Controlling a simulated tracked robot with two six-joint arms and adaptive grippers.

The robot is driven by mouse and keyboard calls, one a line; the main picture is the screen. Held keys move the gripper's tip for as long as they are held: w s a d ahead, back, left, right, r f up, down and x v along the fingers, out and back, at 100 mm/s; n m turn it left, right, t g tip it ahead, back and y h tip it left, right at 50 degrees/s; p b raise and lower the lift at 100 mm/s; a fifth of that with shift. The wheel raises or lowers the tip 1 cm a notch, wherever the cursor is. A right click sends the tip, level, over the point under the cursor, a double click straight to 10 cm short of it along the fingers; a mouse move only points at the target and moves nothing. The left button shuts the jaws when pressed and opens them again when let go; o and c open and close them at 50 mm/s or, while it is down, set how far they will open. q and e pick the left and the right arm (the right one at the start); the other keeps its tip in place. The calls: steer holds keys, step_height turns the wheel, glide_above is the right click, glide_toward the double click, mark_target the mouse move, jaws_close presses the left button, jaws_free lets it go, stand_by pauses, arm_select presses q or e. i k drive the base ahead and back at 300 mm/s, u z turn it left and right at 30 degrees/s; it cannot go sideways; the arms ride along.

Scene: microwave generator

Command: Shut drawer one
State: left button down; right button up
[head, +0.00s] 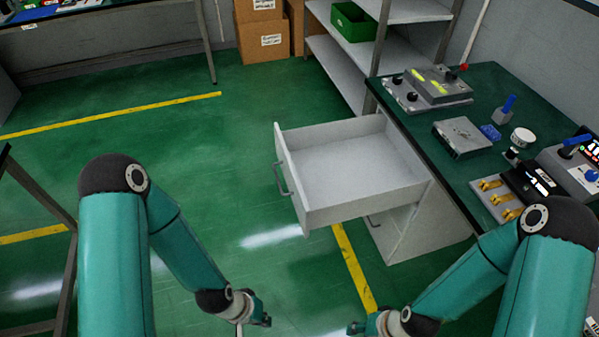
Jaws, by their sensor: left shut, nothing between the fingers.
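A white drawer (365,197) is pulled far out of the cabinet (427,222) under the green-topped workbench. It looks empty inside. Its grey handle (282,180) is on the front panel, facing left. My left gripper (264,321) is shut and empty, low in front of the drawer and apart from it. My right gripper (354,328) is at the bottom edge, below the drawer in the picture and apart from it; its fingers are too small and cut off to judge.
A lower handle (374,221) shows on the cabinet below the open drawer. The workbench (410,122) at right carries several devices. A shelf with a green bin (353,22) and cardboard boxes (262,30) stand behind. The green floor left of the drawer is clear.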

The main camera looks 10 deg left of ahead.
mark_target(339, 171)
steer(key=u, duration=0.05)
steer(key=i, duration=0.85)
steer(key=u, duration=0.15)
